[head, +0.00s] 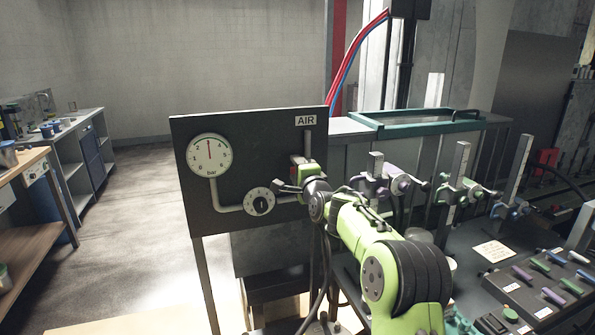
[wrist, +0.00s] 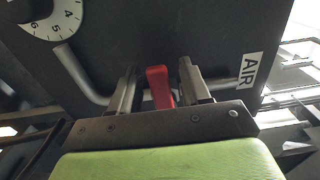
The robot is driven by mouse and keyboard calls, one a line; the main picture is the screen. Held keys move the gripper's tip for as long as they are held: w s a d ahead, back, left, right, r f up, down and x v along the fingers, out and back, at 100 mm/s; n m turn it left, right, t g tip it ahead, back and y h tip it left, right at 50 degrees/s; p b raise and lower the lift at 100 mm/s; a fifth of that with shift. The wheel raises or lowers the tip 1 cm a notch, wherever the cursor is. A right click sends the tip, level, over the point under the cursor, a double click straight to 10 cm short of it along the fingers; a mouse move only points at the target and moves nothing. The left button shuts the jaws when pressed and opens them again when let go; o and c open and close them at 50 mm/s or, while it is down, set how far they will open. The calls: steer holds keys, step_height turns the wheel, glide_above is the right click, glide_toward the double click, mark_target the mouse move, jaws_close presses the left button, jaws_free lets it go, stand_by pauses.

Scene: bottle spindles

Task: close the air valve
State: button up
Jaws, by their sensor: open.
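The air valve's red lever (wrist: 158,84) shows in the wrist view between the two fingers of my gripper (wrist: 160,92). The fingers are apart, one on each side of the lever, and I see a gap on both sides. My gripper (head: 292,187) is at the panel there and partly hides the valve. The valve body is mostly hidden.
The dark panel (head: 240,130) carries a pressure gauge (head: 209,154) with its needle pointing up, and a round dial (head: 259,202) just left of my gripper. A bench (head: 450,260) with upright posts and coloured tools stands at right. Open floor lies at left.

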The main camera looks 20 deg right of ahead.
steer(key=s+b, duration=0.2)
steer(key=s, duration=1.3)
steer(key=shift+s, duration=0.35)
steer(key=s+a+f+n+g+p, duration=0.3)
steer(key=s+a+n+g, duration=0.3)
steer(key=s+a+n, duration=0.55)
steer(key=s+d+f+n+g+p, duration=0.1)
steer(key=s+f+n+g, duration=0.2)
steer(key=s, duration=0.8)
steer(key=s+f+n+g+p, duration=0.1)
steer(key=s+f+n+g, duration=0.2)
steer(key=s, duration=0.9)
steer(key=shift+d+n, duration=0.35)
